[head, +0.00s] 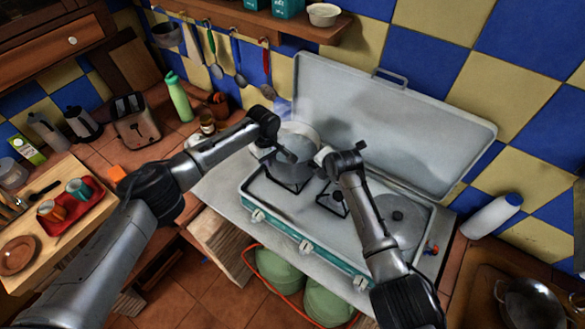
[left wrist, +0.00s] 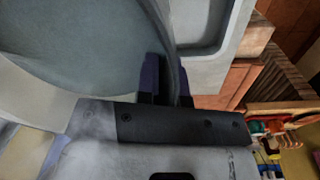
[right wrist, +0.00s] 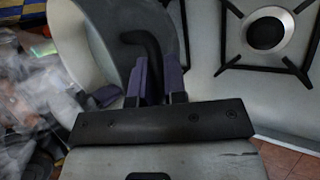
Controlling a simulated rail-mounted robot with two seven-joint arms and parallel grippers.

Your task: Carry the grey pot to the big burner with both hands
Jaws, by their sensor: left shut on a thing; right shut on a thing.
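The grey pot (head: 298,133) is at the left end of the stove, above or on the left burner grate (head: 288,178); I cannot tell if it touches. My left gripper (head: 284,153) is shut at the pot's near left side; the left wrist view shows its fingers (left wrist: 165,82) at the wall of the pot (left wrist: 85,45). My right gripper (head: 323,156) is shut at the pot's right side; the right wrist view shows its fingers (right wrist: 158,78) at the dark handle (right wrist: 142,48) of the pot. A large round grey disc with a dark centre, seemingly the big burner (head: 399,228), lies at the stove's right end.
A small burner (head: 332,201) lies between the pot and the large disc. The raised stove lid (head: 400,125) stands behind. A white bottle (head: 490,216) is to the right. Green gas bottles (head: 280,272) are below. My right forearm crosses in front of the stove.

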